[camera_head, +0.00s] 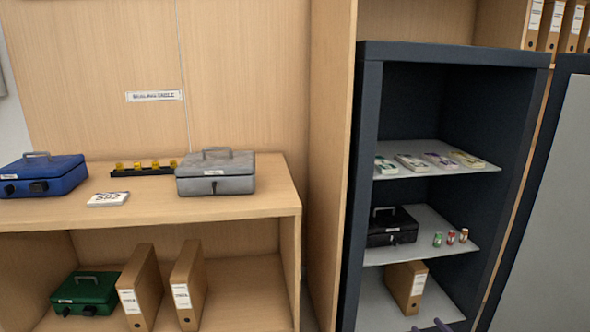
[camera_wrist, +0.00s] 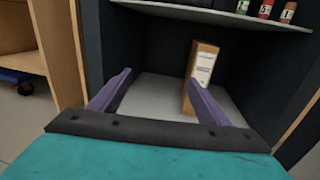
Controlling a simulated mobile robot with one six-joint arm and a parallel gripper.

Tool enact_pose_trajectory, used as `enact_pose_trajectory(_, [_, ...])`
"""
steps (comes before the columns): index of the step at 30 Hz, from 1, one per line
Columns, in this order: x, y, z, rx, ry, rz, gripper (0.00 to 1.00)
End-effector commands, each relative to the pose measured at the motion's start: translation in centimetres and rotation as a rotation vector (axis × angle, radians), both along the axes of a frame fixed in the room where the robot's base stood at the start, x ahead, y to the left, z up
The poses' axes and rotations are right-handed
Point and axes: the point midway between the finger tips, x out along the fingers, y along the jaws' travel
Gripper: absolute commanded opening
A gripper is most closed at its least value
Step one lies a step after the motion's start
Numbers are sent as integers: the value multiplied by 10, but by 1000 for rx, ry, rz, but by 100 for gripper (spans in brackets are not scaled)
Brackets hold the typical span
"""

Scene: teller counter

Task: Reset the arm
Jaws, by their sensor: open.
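My gripper (camera_wrist: 160,84) is open, with its two purple fingers wide apart and nothing between them. In the wrist view it points into the bottom compartment of the dark cabinet. A tan binder (camera_wrist: 203,62) with a white label stands upright beyond the right finger, which overlaps its lower part; I cannot tell whether they touch. In the head view only the purple fingertips of my gripper (camera_head: 429,327) show at the bottom edge, low in front of the cabinet (camera_head: 365,150). The same binder (camera_head: 407,287) stands on the cabinet's bottom shelf.
Above are a shelf (camera_head: 425,251) with a black cash box (camera_head: 391,227) and three small rolls (camera_head: 450,238), and a banknote shelf (camera_head: 455,172). The open door (camera_head: 555,210) is right. The wooden table (camera_head: 255,205) at left holds blue (camera_head: 42,176) and grey (camera_head: 215,172) boxes.

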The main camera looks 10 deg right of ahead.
Motion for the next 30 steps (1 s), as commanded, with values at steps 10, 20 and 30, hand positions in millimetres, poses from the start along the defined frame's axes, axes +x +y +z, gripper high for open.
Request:
enact_pose_trajectory(10, [58, 132, 32, 5, 51, 207, 70])
enact_pose_trajectory(20, [72, 272, 41, -57, 151, 450, 70])
enact_pose_trajectory(30, [42, 411, 44, -209, 257, 746, 70])
